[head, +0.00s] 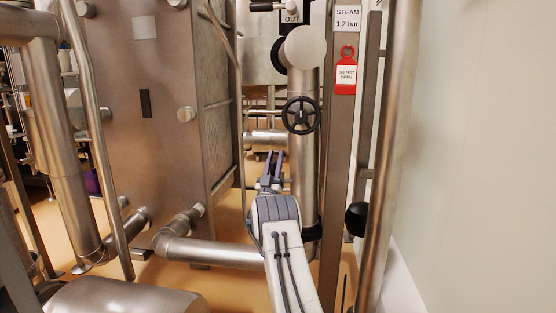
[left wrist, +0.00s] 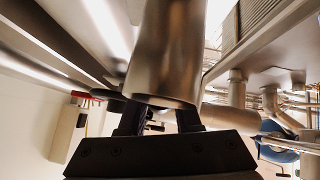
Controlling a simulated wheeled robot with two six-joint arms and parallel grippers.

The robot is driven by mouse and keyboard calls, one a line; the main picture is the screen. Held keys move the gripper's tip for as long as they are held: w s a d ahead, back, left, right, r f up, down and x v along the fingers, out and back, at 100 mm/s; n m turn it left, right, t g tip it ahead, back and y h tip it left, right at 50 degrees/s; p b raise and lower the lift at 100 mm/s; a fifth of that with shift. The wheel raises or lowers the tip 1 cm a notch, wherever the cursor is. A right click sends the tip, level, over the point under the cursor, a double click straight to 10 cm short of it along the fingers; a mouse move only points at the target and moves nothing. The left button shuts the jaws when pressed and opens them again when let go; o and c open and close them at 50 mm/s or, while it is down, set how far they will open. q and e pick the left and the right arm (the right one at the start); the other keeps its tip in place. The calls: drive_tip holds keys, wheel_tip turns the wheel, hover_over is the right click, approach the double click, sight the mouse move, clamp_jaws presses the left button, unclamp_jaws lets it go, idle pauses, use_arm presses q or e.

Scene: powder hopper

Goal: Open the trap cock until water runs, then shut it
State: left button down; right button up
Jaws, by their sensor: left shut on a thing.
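My left gripper (head: 271,160) reaches away from me, low beside the vertical steel pipe (head: 304,180). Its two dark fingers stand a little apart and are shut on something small. In the left wrist view the fingers (left wrist: 160,121) show below a large steel pipe (left wrist: 165,55). A small dark part shows between them, mostly hidden by the gripper body. I cannot make out the trap cock's shape or how far it is turned. No running water shows. My right gripper is not in view.
A black handwheel (head: 301,115) is on the pipe above my gripper. A red "DO NOT OPEN" tag (head: 345,72) hangs on the steel post (head: 338,150) to the right. A steel cabinet (head: 150,150) and a low horizontal pipe (head: 215,252) bound the left.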

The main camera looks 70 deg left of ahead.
use_arm(q)
drive_tip(key=shift+s+a+f+n+g, duration=0.1)
drive_tip(key=shift+s+a+n+g, duration=0.25)
drive_tip(key=shift+s, duration=0.2)
drive_tip(key=c, duration=1)
unclamp_jaws()
drive_tip(key=o, duration=0.3)
drive_tip(key=shift+s, duration=0.15)
drive_tip(key=shift+o, duration=0.2)
drive_tip(key=shift+w+d, duration=0.15)
drive_tip(key=shift+w, duration=0.2)
drive_tip(key=p+v, duration=0.2)
drive_tip(key=v, duration=0.8)
drive_tip(key=shift+f, duration=0.25)
drive_tip(key=shift+s, duration=0.15)
